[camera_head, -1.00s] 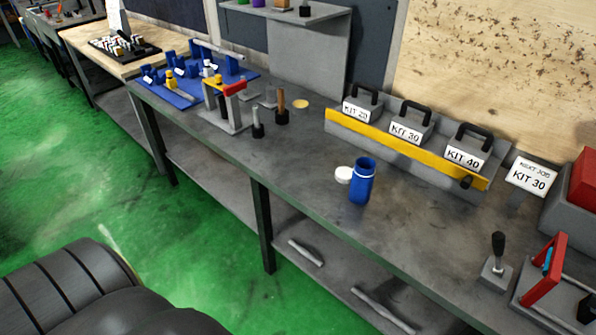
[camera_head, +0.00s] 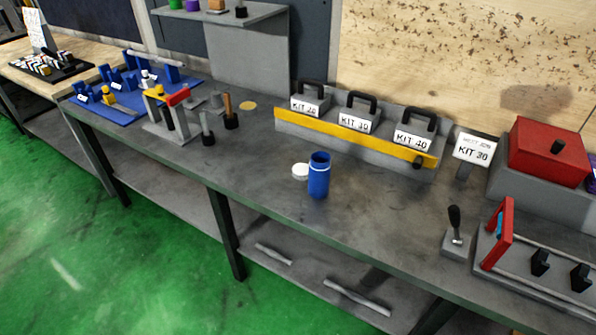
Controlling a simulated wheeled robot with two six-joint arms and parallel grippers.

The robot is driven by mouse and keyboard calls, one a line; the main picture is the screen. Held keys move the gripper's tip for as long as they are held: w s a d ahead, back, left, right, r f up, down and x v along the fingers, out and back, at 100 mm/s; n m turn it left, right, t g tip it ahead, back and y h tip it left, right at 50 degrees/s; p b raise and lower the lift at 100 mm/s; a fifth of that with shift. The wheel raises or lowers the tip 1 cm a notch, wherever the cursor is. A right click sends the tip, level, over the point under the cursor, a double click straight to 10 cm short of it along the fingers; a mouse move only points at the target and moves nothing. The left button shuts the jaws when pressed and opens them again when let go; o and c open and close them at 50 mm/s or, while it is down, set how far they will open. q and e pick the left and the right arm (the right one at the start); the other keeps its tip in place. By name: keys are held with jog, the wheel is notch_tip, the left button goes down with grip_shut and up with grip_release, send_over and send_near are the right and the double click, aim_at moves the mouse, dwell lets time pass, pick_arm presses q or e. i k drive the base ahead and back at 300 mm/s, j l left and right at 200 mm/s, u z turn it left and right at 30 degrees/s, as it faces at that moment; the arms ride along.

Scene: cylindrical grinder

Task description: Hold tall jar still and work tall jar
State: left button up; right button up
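The tall jar (camera_head: 319,178) is blue with a pale ring near its top. It stands upright on the grey workbench, and its top looks open. A round white lid (camera_head: 300,170) lies on the bench just left of the jar and behind it. Neither of my grippers shows in the head view, and nothing is holding the jar.
The grey bench (camera_head: 250,190) is clear in front of the jar. Behind stands a yellow-fronted rack (camera_head: 350,136) with several kit boxes. To the right are a "KIT 30" sign (camera_head: 474,149), a black-handled lever (camera_head: 456,232) and a red box (camera_head: 548,150). Tools stand at left.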

aim_at(319, 176)
jog(key=i+j+z, duration=0.1)
jog(key=j, duration=0.35)
jog(key=i+j+z, duration=0.15)
jog(key=j, duration=0.3)
jog(key=i+j+z, duration=0.1)
jog(key=j, duration=0.35)
jog(key=i+j+z, duration=0.1)
jog(key=j, duration=0.4)
